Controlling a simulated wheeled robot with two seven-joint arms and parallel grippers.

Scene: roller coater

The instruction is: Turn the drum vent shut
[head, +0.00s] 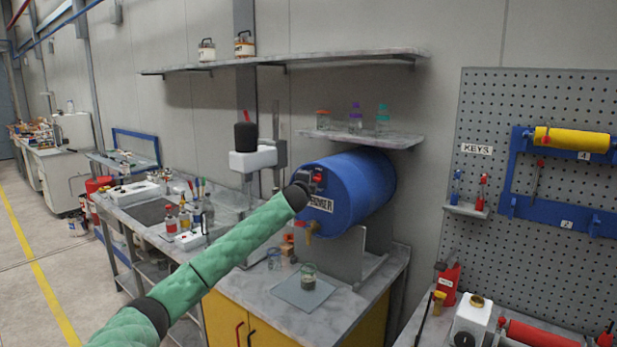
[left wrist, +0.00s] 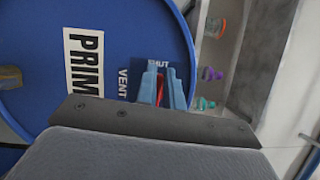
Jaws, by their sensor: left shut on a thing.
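The blue drum (head: 358,190) lies on its side on a grey stand above the bench, and its flat face fills much of the left wrist view (left wrist: 30,115). The face carries a large "PRIM…" label (left wrist: 84,66) and the words "VENT" (left wrist: 122,84) and "SHUT" (left wrist: 153,64). My left gripper (head: 308,181) is at the upper part of the face. In the left wrist view its blue fingers (left wrist: 161,88) are shut on the red vent handle (left wrist: 160,92). The fingers hide part of the handle, so its exact angle is unclear. My right gripper is not in view.
A brass-coloured tap (head: 310,230) sits low on the drum face, above a glass jar (head: 309,277) on a grey mat. A shelf (head: 365,138) with small bottles is just above the drum. A pegboard (head: 500,250) stands at right.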

